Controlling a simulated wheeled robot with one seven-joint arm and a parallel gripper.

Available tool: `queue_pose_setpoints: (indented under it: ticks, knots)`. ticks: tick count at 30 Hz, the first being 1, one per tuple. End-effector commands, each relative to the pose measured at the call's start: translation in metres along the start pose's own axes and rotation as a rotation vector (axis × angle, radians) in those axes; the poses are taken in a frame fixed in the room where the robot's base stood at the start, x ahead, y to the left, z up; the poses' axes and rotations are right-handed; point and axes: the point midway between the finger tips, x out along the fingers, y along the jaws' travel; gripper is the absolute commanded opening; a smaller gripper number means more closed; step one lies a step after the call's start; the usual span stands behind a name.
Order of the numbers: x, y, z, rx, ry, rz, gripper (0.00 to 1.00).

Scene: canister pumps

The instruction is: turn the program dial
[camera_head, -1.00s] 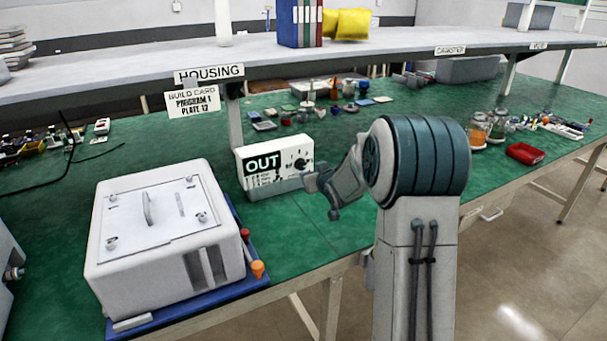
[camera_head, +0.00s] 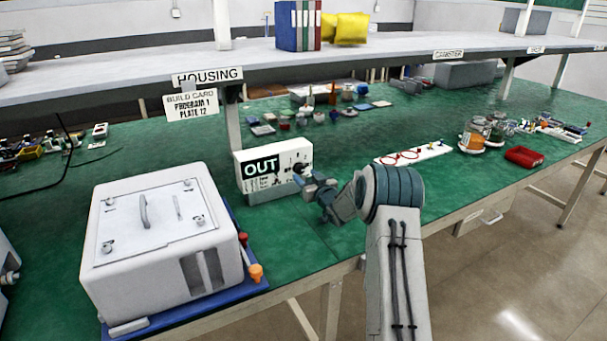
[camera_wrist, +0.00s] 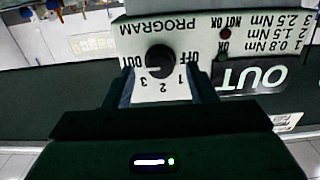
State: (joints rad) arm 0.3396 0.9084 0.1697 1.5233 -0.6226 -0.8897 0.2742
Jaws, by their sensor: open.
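The program dial (camera_wrist: 160,60) is a round black knob on a white control box (camera_head: 250,184). The wrist view shows it upside down, with the labels OFF, 1, 2, 3 and OUT around it. A pale pointer mark on the knob faces the OUT label. The box's dark display (camera_wrist: 250,76) reads OUT. My gripper (camera_head: 306,178) is at the box's front face, at its right part. Its jaws are open, one finger on each side below the dial in the wrist view. Whether they touch the knob I cannot tell.
A white housing (camera_head: 160,235) on a blue tray stands left of the box. Small parts lie behind the box. A shelf (camera_head: 130,82) runs above.

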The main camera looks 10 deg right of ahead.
Motion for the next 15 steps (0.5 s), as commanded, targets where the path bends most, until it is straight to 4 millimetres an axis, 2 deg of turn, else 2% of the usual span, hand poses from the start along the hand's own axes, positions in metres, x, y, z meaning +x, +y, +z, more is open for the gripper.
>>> queue_pose_setpoints:
  ticks: [6, 15]
  knots:
    - [0.020, 0.000, 0.000, 0.001, 0.000, -0.001, 0.51]
    - [0.025, 0.000, 0.000, 0.000, -0.001, 0.000, 0.51]
